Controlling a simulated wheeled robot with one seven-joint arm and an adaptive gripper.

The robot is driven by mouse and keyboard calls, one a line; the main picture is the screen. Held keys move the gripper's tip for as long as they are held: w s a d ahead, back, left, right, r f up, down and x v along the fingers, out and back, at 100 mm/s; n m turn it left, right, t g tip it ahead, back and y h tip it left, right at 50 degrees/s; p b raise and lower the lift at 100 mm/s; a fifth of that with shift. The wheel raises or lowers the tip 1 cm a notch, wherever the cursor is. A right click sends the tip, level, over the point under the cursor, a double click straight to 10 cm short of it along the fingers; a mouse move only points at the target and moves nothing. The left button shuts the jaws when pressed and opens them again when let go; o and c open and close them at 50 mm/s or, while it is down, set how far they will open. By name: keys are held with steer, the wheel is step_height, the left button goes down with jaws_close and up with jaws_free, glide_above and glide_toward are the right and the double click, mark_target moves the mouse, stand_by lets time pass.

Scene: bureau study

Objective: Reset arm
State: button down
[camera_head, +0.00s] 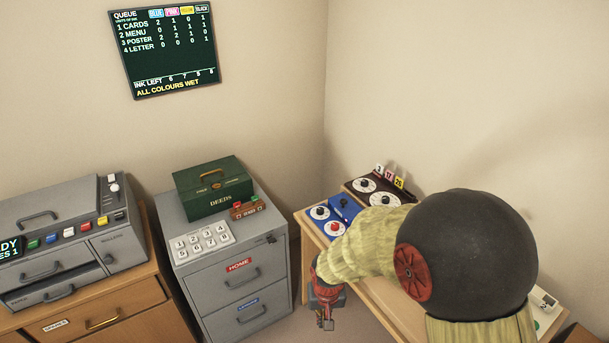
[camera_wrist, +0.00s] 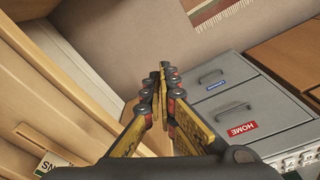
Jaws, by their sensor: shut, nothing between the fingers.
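My arm reaches across the right side of the head view, over a light wood desk (camera_head: 381,293). My gripper (camera_head: 327,322) hangs low at the desk's left edge, in the gap beside the grey filing cabinet. In the wrist view my gripper (camera_wrist: 160,72) has its yellow and dark fingers together, with nothing between them. The grey cabinet (camera_wrist: 270,87) shows to the right of the fingers, apart from them. The wooden desk side (camera_wrist: 95,58) is on the left. My arm hides part of the desk top.
A green deeds box (camera_head: 212,190) and a white keypad (camera_head: 202,241) sit on the grey cabinet (camera_head: 237,301). Blue dial devices (camera_head: 337,215) stand on the desk. A grey printer (camera_head: 60,240) is at left. A queue board (camera_head: 163,50) hangs on the wall. A rug (camera_wrist: 215,12) lies on the floor.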

steer(key=s+d+r+t, duration=0.1)
steer(key=s+d+r, duration=0.3)
steer(key=r, duration=0.6)
steer(key=s+d+r+t, duration=0.2)
steer(key=s+d+r, duration=0.3)
steer(key=r, duration=0.5)
steer(key=s+d+r+t, duration=0.1)
steer(key=s+d+r, duration=0.3)
steer(key=s+r, duration=0.4)
step_height(320, 180, up, 2)
steer(key=shift+s+d+m, duration=0.15)
steer(key=shift+d+m, duration=0.15)
steer(key=shift+d, duration=0.1)
steer(key=c, duration=2.6)
jaws_free()
